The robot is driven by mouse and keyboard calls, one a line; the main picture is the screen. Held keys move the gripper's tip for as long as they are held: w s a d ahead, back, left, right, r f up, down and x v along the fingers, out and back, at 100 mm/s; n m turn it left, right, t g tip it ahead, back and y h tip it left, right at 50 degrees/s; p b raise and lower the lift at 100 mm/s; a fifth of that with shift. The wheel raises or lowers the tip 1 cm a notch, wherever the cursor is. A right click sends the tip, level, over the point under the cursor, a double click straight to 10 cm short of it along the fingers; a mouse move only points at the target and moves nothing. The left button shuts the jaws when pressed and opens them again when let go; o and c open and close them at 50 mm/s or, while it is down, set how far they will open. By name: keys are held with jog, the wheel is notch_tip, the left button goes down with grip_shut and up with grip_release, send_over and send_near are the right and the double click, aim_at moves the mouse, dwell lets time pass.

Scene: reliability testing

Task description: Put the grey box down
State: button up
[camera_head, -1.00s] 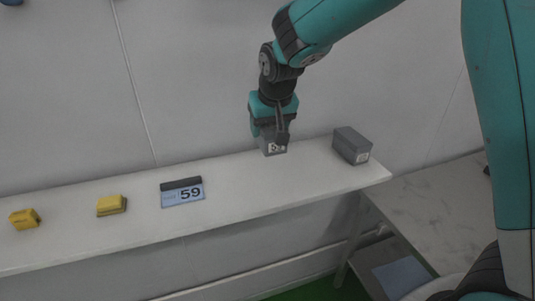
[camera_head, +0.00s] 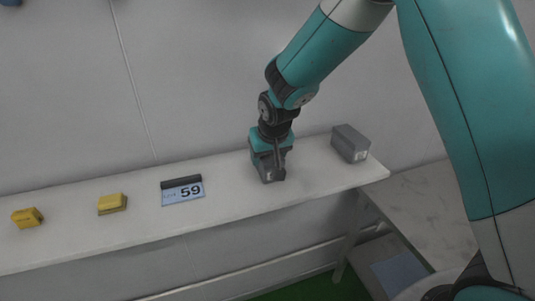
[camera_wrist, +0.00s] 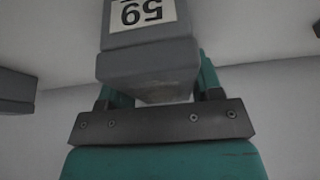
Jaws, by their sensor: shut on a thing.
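In the wrist view the held grey box (camera_wrist: 150,65) carries a white label with 59, upside down, and sits between the fingers of my gripper (camera_wrist: 160,92). My gripper hides part of the box.
Another grey box (camera_head: 350,144) stands at the shelf's right end. The wall is close behind. The shelf's front is bare.

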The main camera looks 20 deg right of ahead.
jog(key=o, duration=1.2)
jog(key=shift+r, duration=0.3)
jog(key=b+v, duration=0.1)
jog(key=v, duration=0.9)
jog(key=shift+s+r, duration=0.2)
jog(key=shift+r, duration=0.15)
jog(key=shift+s+r, duration=0.2)
jog(key=shift+r, duration=0.1)
jog(key=s+a+n+g+y, duration=0.1)
jog(key=s+n, duration=0.1)
jog(key=s, duration=0.6)
jog(key=s+a+r+n+g+y, duration=0.1)
jog(key=s+a+n+g, duration=0.1)
jog(key=s, duration=0.7)
jog(key=s+a+n+g+y, duration=0.1)
jog(key=s+n+y, duration=0.1)
jog(key=s, duration=0.7)
jog(key=shift+s+a+r+n+g, duration=0.15)
jog(key=shift+a+r+n+g, duration=0.2)
jog(key=shift+n, duration=0.25)
